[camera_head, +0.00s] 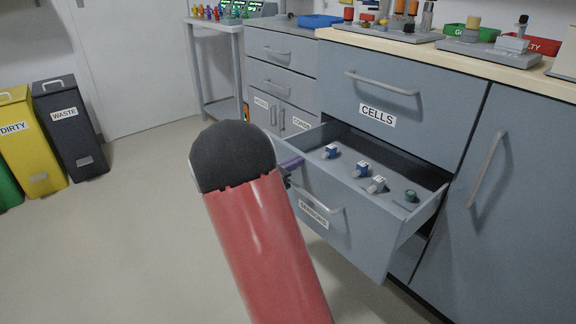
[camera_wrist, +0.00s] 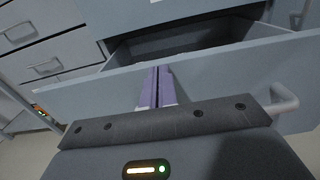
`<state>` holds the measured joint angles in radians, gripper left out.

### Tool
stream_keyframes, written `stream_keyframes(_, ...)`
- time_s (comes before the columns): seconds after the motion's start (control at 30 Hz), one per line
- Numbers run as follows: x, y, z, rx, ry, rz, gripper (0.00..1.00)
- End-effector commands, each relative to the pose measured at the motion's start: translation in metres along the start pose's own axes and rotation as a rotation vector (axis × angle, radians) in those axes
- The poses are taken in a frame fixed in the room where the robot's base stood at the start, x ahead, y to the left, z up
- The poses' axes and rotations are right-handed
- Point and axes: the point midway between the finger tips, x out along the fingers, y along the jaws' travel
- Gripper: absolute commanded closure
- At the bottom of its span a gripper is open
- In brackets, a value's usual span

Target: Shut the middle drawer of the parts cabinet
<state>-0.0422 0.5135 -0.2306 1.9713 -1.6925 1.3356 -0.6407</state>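The middle drawer (camera_head: 352,232), labelled SENSORS, stands pulled out of the grey parts cabinet, below the shut CELLS drawer (camera_head: 420,112). Its bar handle (camera_head: 322,209) is on the front panel. Several small blue, grey and green parts lie inside. My gripper (camera_head: 291,164) is at the left part of the drawer front, near its top edge. In the wrist view its two purple fingers (camera_wrist: 157,85) lie together with nothing seen between them, pointing at the front panel (camera_wrist: 215,72). I cannot tell whether the tips touch it. The handle (camera_wrist: 284,100) is to their right, not gripped.
A cabinet door with a vertical handle (camera_head: 487,168) is right of the drawer. A smaller drawer unit (camera_head: 282,77) stands to the left. The worktop (camera_head: 450,47) above holds devices and trays. Yellow and black bins (camera_head: 70,125) stand far left. The floor between is clear.

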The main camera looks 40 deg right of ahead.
Motion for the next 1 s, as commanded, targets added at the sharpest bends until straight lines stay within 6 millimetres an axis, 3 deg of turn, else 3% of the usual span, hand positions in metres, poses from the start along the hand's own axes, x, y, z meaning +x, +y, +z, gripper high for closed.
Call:
stream_keyframes(0.6, 0.162, -0.002, 0.000, 0.000, -0.003, -0.006, 1.00)
stream_keyframes(0.8, 0.205, -0.002, 0.000, -0.001, -0.003, -0.004, 1.00)
stream_keyframes(1.0, 0.233, -0.002, 0.000, -0.001, -0.002, -0.003, 1.00)
